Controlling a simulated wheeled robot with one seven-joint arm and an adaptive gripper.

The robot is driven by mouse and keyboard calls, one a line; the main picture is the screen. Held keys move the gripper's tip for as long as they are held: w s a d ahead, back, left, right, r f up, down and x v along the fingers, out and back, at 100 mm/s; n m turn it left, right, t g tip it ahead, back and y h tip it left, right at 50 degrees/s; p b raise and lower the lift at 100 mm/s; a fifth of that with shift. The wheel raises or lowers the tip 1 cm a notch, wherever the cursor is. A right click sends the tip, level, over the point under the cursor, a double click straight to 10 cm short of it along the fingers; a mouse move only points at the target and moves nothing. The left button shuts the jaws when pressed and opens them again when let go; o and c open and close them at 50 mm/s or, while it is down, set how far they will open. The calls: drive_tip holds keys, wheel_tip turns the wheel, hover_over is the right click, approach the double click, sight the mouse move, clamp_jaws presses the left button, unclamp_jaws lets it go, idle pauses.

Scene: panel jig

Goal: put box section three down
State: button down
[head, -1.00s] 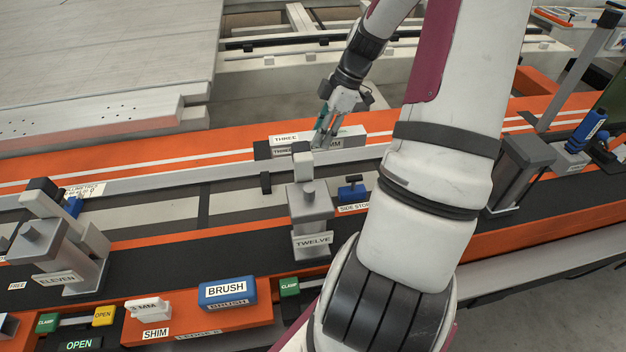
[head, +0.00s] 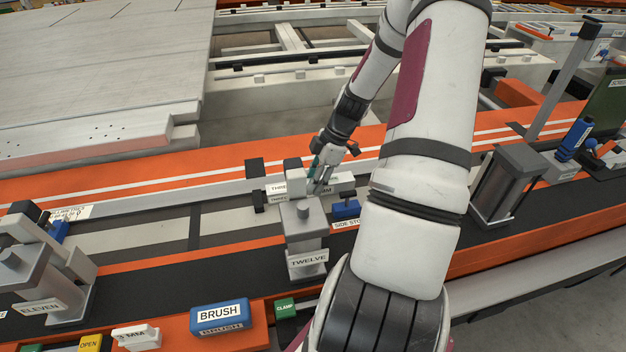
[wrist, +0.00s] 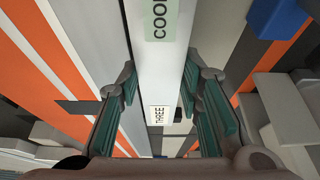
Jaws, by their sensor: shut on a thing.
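Box section three is a pale grey bar (head: 343,181) marked THREE, just behind the clamp post marked TWELVE (head: 303,228), which hides part of it in the head view. My gripper (head: 320,184) is shut on it from above. In the wrist view the bar (wrist: 160,70) runs lengthwise between the teal finger pads of my gripper (wrist: 160,98), with a THREE label between them and a green label further up. The bar appears over the pale bed beside the long grey rail (head: 215,192). I cannot tell whether its underside touches the bed.
A blue side stop (head: 345,208) stands close to the bar's right end. Clamp ELEVEN (head: 45,270) is at left. A blue brush (head: 219,316) and a shim block (head: 136,337) lie at the front. The bed between the clamps is clear.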

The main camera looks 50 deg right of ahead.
drive_tip(key=c, duration=1.1)
unclamp_jaws()
drive_tip(key=p+v, duration=0.1)
drive_tip(key=v, duration=1.1)
drive_tip(key=shift+w, duration=0.1)
